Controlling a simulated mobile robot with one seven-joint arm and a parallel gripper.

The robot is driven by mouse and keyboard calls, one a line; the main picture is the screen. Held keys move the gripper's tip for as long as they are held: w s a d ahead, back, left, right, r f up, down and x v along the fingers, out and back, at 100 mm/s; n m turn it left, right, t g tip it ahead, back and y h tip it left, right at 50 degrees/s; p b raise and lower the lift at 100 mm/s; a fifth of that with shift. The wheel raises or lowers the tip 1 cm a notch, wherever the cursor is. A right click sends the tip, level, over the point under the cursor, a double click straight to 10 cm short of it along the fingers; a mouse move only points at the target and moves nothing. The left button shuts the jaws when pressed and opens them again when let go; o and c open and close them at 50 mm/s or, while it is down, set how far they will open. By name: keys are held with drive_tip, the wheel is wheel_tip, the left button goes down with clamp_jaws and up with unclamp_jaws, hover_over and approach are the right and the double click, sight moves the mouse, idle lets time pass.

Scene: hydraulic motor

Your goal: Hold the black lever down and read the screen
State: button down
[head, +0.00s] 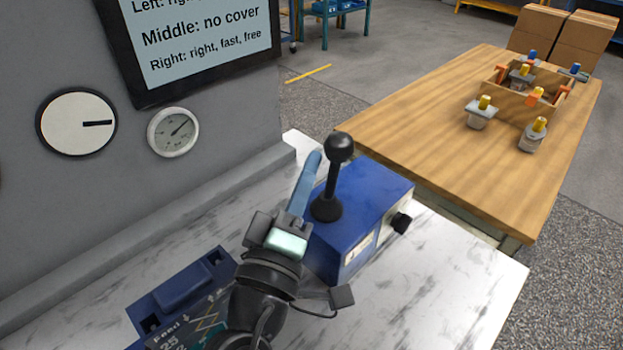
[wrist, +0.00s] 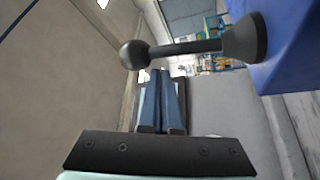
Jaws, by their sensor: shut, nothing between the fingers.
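The black lever (head: 338,170) has a ball knob and stands up from a blue box (head: 362,215) on the pale bench. In the wrist view the lever (wrist: 185,48) lies across the upper middle, with its boot on the blue box at right. My gripper (head: 315,158) is shut and empty, just left of the lever, its fingertips near knob height. In the wrist view the shut fingers (wrist: 161,75) point up the picture towards the lever shaft; I cannot tell whether they touch it. The screen (head: 200,35) reads "Middle: no cover" and "Right: right, fast, free"; its top line is cut off.
A round dial (head: 77,122) and a gauge (head: 173,132) are on the grey wall panel. A dark blue unit marked "Feed" (head: 185,300) lies beside my arm. A wooden table (head: 430,120) at right holds a wooden crate (head: 503,92) and several motor-like parts. The bench's front right is clear.

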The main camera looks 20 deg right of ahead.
drive_tip(key=b+v, duration=0.1)
drive_tip(key=v, duration=0.8)
drive_tip(key=shift+s+a+f+b, duration=0.25)
drive_tip(key=shift+b, duration=0.1)
